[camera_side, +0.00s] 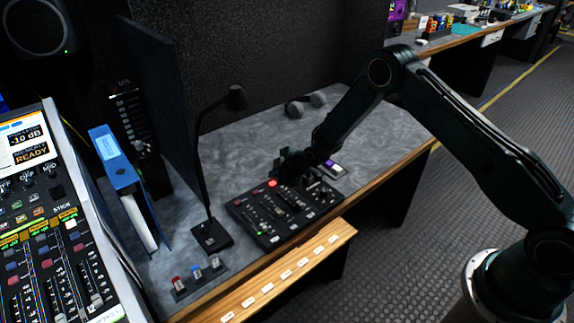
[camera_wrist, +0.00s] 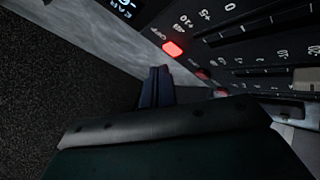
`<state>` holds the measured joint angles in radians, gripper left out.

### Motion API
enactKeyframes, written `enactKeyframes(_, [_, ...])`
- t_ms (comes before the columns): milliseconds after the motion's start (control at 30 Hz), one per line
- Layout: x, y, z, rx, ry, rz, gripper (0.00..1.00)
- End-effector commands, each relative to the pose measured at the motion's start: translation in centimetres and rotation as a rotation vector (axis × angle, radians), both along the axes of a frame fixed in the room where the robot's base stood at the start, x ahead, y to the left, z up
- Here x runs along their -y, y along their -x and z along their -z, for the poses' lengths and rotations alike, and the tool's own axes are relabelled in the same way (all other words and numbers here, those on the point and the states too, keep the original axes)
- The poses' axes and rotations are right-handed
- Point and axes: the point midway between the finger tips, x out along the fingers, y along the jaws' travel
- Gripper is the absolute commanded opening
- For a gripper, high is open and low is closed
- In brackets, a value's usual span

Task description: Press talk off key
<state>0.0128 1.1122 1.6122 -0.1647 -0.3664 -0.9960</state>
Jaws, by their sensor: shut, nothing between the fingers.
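A black control panel (camera_side: 262,228) with several faders and small keys lies on the grey desk. A red lit key (camera_side: 272,184) glows at its back edge; in the wrist view the lit key (camera_wrist: 173,49) has small print beside it that looks like "OFF". My gripper (camera_side: 287,176) is over the back of the panel, just right of the lit key. In the wrist view my gripper (camera_wrist: 157,72) is shut and empty, its fingertips below the lit key in the picture. I cannot tell whether the tips touch the panel; my gripper hides part of it.
A gooseneck microphone (camera_side: 211,234) stands left of the panel. Small coloured switches (camera_side: 197,273) are at the desk's front left. A blue binder (camera_side: 122,172) and a mixing console (camera_side: 60,250) stand farther left. Headphones (camera_side: 306,104) lie behind. A wooden ledge (camera_side: 290,277) runs along the front.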

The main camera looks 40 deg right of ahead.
Motion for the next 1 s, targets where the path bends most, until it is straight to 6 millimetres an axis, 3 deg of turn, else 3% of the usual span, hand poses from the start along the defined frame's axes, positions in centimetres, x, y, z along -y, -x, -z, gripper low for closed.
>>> enactKeyframes(433, [0.0,0.0,-0.5,0.0,0.0,0.0,0.0])
enactKeyframes(1000, [0.0,0.0,-4.5,0.001,0.0,0.0,0.0])
